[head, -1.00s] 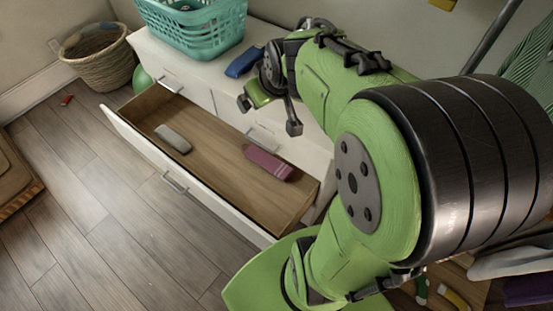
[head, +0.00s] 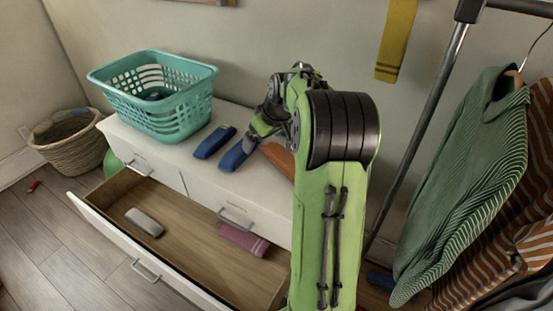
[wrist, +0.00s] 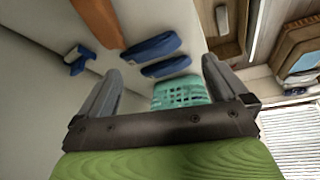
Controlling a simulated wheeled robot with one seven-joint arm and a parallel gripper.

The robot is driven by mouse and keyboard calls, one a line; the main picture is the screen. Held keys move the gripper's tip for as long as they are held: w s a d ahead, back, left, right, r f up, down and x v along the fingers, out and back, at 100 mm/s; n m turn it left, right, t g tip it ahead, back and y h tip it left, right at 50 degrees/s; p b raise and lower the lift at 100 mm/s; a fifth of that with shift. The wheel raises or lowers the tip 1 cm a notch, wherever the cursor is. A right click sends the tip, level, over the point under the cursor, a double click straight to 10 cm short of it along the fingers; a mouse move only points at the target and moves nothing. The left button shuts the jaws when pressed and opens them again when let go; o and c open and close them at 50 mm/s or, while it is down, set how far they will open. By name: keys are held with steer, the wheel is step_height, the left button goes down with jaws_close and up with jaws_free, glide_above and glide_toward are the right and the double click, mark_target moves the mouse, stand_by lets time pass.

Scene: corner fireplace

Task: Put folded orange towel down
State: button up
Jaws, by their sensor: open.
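The folded orange towel (head: 279,158) lies on the white dresser top (head: 263,185), right of two folded blue pieces (head: 213,142). My arm hides part of it in the head view. In the wrist view the towel (wrist: 98,22) shows as an orange strip at the upper left, beyond and apart from my fingers. My gripper (wrist: 161,70) is open with nothing between its fingers. In the head view my gripper (head: 258,132) is near the towel, above the dresser's back part; its exact height is hard to tell.
A teal basket (head: 154,118) stands on the dresser's left end. An open drawer (head: 185,215) below holds a grey piece (head: 145,222) and a mauve piece (head: 243,239). A wicker basket (head: 70,147) is at far left. Hanging clothes (head: 462,185) and a rack pole (head: 425,120) stand right.

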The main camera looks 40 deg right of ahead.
steer(key=t, duration=0.1)
glide_toward(285, 155)
steer(key=shift+m, duration=0.5)
steer(key=b+x, duration=0.1)
steer(key=x, duration=1)
steer(key=shift+w+f+b, duration=0.1)
steer(key=shift+f+b, duration=0.25)
steer(key=shift+b, duration=0.05)
steer(key=shift+r, duration=0.1)
steer(key=shift+c, duration=0.2)
steer(key=c, duration=1.2)
steer(key=shift+o, duration=0.2)
step_height(285, 155, up, 10)
steer(key=shift+r+p, duration=0.1)
steer(key=shift+p, duration=0.8)
